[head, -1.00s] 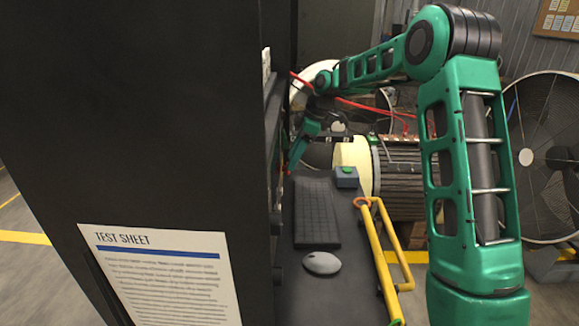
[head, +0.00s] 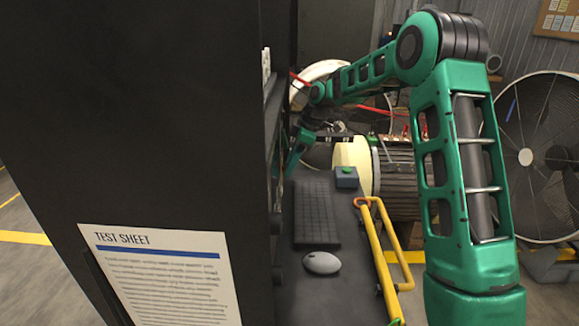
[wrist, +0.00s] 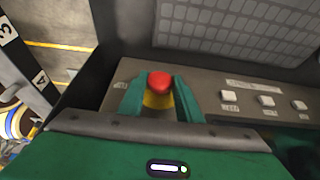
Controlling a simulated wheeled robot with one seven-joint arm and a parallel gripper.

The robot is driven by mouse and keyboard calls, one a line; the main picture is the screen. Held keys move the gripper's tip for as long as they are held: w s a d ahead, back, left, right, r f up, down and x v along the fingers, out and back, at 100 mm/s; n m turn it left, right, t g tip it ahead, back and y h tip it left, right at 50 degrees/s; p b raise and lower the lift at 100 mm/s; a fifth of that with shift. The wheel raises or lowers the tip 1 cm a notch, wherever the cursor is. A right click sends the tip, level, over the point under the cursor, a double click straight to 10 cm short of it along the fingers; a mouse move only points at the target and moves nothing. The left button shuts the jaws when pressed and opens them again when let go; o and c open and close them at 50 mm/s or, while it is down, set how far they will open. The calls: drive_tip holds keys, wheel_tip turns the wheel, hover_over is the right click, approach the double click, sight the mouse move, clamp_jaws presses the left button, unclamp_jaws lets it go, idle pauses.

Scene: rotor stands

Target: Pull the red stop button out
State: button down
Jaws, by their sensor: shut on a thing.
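The red stop button (wrist: 160,82) shows in the wrist view, a round red head with a yellow part below it, on a grey panel (wrist: 205,75). My gripper (wrist: 160,90) has one green finger on each side of the button and is shut on it. In the head view my gripper (head: 290,165) is at the face of the dark cabinet (head: 150,120), and the cabinet hides the button and most of the fingers there.
White push buttons (wrist: 266,101) sit to the right on the same panel. A yellow rail (head: 380,250) edges the shelf.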

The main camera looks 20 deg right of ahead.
drive_tip(key=shift+s+d, duration=0.1)
drive_tip(key=shift+d, duration=0.55)
drive_tip(key=c, duration=1.3)
unclamp_jaws()
drive_tip(key=shift+r, duration=0.1)
drive_tip(key=v, duration=1)
drive_tip(key=shift+d+r, duration=0.1)
drive_tip(key=shift+r, duration=0.2)
